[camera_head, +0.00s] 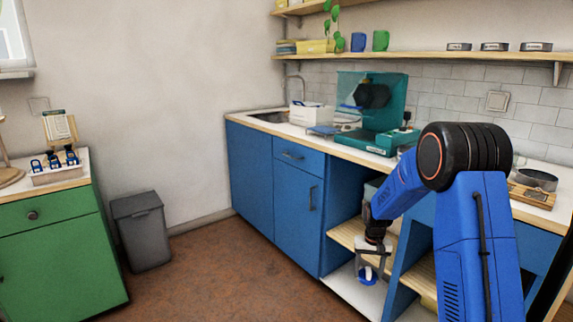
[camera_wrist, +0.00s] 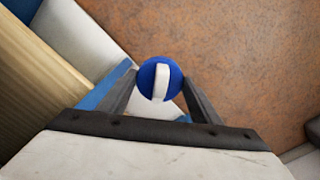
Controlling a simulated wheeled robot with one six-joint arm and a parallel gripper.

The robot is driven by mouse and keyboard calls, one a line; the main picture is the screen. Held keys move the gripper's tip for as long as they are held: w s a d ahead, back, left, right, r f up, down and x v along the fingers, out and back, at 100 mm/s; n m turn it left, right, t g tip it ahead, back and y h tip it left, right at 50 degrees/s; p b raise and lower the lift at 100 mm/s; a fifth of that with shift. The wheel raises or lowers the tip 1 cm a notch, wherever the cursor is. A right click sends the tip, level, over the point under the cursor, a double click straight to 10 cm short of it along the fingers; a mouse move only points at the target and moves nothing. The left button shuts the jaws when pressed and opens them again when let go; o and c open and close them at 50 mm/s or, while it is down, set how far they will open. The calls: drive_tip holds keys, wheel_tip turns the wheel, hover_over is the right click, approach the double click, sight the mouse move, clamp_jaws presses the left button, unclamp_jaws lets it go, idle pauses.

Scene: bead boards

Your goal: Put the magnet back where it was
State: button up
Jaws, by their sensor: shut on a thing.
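The magnet looks like a round blue disc with a white bar across its face. In the wrist view the magnet (camera_wrist: 147,77) sits between the two dark fingertips of my gripper (camera_wrist: 160,88), which is shut on it. In the head view my gripper (camera_head: 370,262) hangs low in front of the open shelves of the blue counter. The magnet (camera_head: 368,274) shows there as a small blue and white patch, partly hidden by the fingers. The place it came from cannot be told from these frames.
A blue counter (camera_head: 250,165) with open wooden shelves (camera_head: 347,236) stands beside my gripper. A teal machine (camera_head: 385,130) stands on it. A green cabinet (camera_head: 50,250) at left bears a tray (camera_head: 55,176) of blue-and-black items. A grey bin (camera_head: 145,235) stands between; the brown floor (camera_head: 215,270) is clear.

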wheel_tip(320, 180, down, 9)
drive_tip(key=w+a+n, duration=0.2)
drive_tip(key=s+f, duration=0.6)
drive_tip(key=f, duration=0.2)
drive_tip(key=shift+f, duration=0.4)
drive_tip(key=shift+a, duration=0.15)
